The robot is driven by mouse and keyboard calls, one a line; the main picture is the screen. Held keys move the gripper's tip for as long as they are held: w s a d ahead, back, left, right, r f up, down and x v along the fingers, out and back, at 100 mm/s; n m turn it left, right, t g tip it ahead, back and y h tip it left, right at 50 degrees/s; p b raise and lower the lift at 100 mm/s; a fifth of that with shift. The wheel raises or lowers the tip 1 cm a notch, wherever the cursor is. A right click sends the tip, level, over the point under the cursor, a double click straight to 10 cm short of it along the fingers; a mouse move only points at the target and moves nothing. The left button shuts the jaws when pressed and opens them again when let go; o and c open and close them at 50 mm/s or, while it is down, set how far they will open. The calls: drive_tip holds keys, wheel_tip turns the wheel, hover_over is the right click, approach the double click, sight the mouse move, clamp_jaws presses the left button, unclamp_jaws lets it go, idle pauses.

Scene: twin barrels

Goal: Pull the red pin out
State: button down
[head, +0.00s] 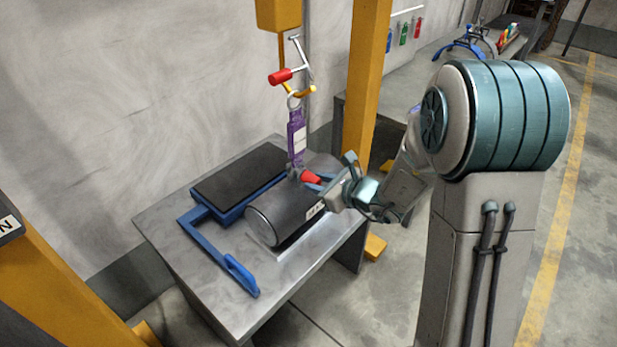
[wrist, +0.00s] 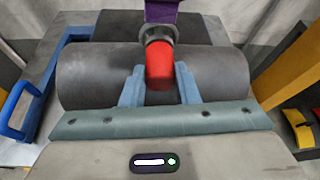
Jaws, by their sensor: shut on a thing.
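The red pin (head: 311,178) sticks out sideways from the shackle (head: 293,172) at the lower end of a purple strap (head: 297,137), just above a dark grey barrel (head: 270,217). In the wrist view the red pin (wrist: 159,65) stands between the two fingers, its far end in the dark shackle (wrist: 158,34). My gripper (head: 318,183) is shut on the red pin and reaches in from the right; it also shows in the wrist view (wrist: 160,85). The pin's inner end is hidden in the shackle.
The barrel lies on a grey metal table (head: 170,232) beside a blue frame (head: 240,274) and a black pad (head: 238,180). A yellow hoist hook (head: 297,91) with a second red piece (head: 280,77) hangs above. A yellow post (head: 364,80) stands behind my gripper.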

drive_tip(key=shift+s+d, duration=0.35)
drive_tip(key=shift+d, duration=0.15)
idle(0.4)
drive_tip(key=s+d+b, duration=0.1)
drive_tip(key=s+d, duration=0.5)
drive_tip(key=d, duration=0.2)
drive_tip(key=shift+s+d+f, duration=0.25)
drive_tip(key=shift+s, duration=0.05)
idle(1.2)
